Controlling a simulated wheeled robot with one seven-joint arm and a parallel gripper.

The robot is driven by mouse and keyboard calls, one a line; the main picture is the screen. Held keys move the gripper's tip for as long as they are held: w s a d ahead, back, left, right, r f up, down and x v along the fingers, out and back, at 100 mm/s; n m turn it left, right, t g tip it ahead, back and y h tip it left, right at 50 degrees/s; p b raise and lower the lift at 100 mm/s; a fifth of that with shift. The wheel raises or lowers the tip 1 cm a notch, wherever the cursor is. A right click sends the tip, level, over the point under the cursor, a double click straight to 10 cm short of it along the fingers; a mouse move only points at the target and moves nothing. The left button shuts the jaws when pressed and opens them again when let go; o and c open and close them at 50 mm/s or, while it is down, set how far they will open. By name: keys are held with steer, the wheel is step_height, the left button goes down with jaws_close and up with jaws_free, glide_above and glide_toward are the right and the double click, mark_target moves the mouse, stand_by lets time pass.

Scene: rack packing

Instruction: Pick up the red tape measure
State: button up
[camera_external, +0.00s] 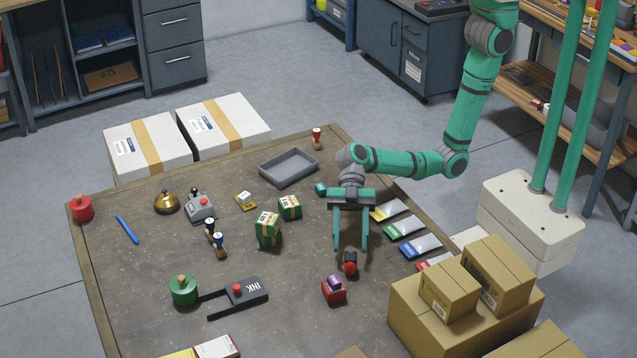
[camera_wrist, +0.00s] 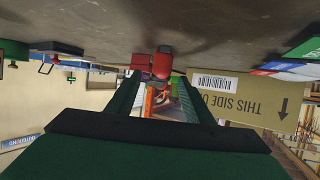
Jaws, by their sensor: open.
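A small red and black object, which looks like the red tape measure (camera_external: 350,263), stands on the brown table near its right side. My gripper (camera_external: 351,247) points down with its two green fingers apart. The fingertips are low over the table, right by the tape measure. In the wrist view the tape measure (camera_wrist: 162,62) shows in line with the gap between the fingers of my gripper (camera_wrist: 160,78), at their far ends. Nothing looks gripped. I cannot tell whether the fingers touch it.
A red item with a purple top (camera_external: 334,291) stands close by, toward the front. Cardboard boxes (camera_external: 455,310) are stacked at the front right. Flat packets (camera_external: 405,226) lie to the right, and green boxes (camera_external: 268,230) stand to the left. Bare table lies left of the fingers.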

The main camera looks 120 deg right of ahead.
mark_target(350, 259)
steer(key=shift+x, duration=2.6)
steer(key=shift+s+d+f, duration=0.1)
steer(key=shift+f, duration=0.05)
jaws_close()
